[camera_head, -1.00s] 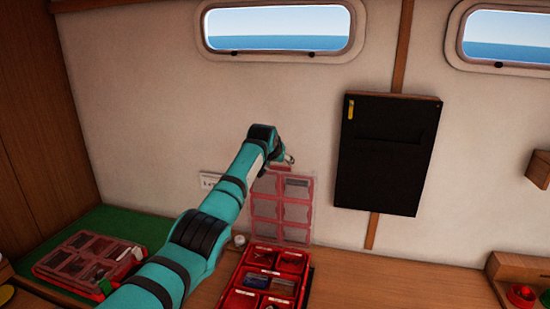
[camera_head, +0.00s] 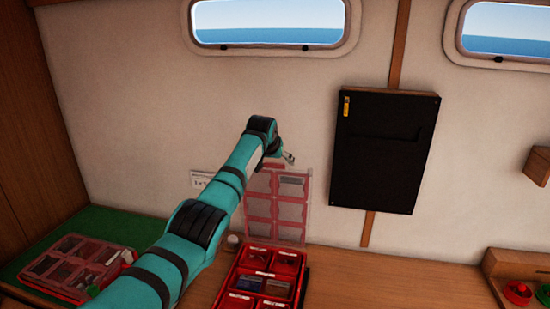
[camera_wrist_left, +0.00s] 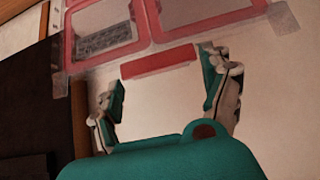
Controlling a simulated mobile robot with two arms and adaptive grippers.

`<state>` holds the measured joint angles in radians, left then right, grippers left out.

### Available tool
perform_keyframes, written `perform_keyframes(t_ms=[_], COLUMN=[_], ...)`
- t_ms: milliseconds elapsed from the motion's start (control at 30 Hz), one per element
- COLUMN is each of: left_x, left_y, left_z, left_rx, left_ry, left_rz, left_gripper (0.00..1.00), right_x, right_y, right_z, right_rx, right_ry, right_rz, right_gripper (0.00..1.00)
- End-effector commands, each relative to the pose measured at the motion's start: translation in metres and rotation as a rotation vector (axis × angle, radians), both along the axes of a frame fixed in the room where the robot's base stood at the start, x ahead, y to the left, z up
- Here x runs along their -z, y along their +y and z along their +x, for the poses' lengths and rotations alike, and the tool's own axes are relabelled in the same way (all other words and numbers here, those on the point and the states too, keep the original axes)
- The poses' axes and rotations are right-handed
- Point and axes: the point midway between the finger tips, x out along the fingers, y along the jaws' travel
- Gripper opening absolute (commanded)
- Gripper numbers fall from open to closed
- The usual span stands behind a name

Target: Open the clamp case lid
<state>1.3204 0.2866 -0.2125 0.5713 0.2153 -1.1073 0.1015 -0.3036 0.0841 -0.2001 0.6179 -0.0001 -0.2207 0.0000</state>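A red compartment case (camera_head: 303,283) stands on the wooden counter at the bottom middle. Its clear lid with red frames (camera_head: 275,207) stands upright behind it, near the wall. I cannot read which case is the clamp case. My left gripper (camera_head: 288,157) is at the lid's top edge in the head view. In the left wrist view the fingers of my left gripper (camera_wrist_left: 163,72) are spread apart. A red strip (camera_wrist_left: 158,62) at the lid's edge shows just beyond and between the fingertips, not visibly gripped. My right gripper is not in view.
A second red case, with its clear lid shut (camera_head: 70,265), lies on a green mat (camera_head: 110,228) at the left. A black panel (camera_head: 385,150) hangs on the wall. A wooden holder (camera_head: 510,262) stands at the right. The counter between the open case and the holder is clear.

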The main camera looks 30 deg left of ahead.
Motion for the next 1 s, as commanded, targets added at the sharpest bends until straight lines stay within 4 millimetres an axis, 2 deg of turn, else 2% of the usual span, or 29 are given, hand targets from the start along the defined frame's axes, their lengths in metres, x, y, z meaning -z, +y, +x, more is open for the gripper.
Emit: perform_keyframes(t_ms=[267, 467, 1000], left_x=[-0.004, -0.015, -0.076], left_y=[0.001, -0.001, -0.018], left_z=[0.000, -0.009, -0.070], left_rx=[-0.002, 0.000, -0.001], left_ry=[-0.007, -0.010, -0.003], left_rz=[0.001, 0.002, 0.001], left_gripper=[0.81, 0.81, 0.81], right_x=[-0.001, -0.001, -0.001], right_y=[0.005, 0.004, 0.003], right_z=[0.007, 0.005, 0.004], right_rx=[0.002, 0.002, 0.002], right_ry=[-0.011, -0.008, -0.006], right_rz=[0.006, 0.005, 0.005], right_gripper=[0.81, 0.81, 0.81])
